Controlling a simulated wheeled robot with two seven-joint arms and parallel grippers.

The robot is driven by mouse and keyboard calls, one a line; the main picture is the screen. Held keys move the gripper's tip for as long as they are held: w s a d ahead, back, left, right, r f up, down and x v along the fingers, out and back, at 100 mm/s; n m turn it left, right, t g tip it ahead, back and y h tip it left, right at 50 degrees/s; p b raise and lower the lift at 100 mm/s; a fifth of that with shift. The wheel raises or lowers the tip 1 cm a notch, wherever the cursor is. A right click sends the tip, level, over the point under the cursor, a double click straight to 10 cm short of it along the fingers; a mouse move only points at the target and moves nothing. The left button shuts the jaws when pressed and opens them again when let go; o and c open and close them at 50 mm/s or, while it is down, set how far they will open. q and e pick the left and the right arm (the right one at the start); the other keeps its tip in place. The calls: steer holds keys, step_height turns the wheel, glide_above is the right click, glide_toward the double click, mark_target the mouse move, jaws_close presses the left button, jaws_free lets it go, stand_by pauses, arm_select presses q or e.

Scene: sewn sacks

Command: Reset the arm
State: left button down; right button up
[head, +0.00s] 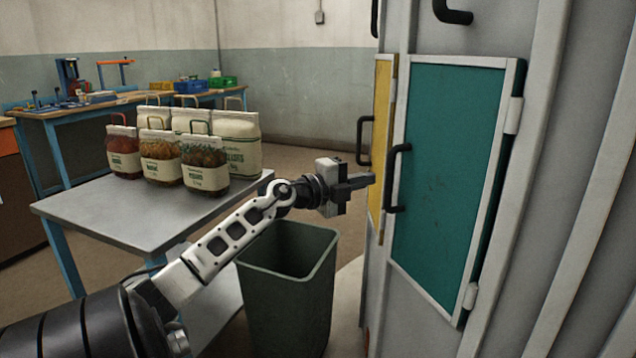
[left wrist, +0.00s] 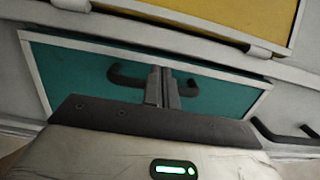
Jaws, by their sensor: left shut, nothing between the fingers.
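My left arm reaches in from the lower left in the head view. Its gripper (head: 362,181) is shut and empty, held out level in front of the grey cabinet, close to its yellow door (head: 380,140). The teal door (head: 452,170) with its black handle (head: 394,178) is just right of the fingertips. In the left wrist view the shut fingers (left wrist: 163,88) appear in front of a teal panel (left wrist: 75,75) and overlap a black handle (left wrist: 126,78). I cannot tell whether they touch the handle. My right gripper is not in view.
A grey-green bin (head: 285,300) stands below the left gripper. A metal table (head: 120,212) at left holds several sewn sacks (head: 205,165). A workbench with blue (head: 191,86) and green (head: 223,82) crates stands behind. Floor shows between table and back wall.

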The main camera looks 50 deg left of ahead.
arm_select(q)
steer(key=s+a, duration=0.1)
steer(key=s, duration=0.7)
steer(key=shift+a+f+p, duration=0.15)
steer(key=shift+a+p, duration=0.15)
steer(key=shift+a, duration=0.05)
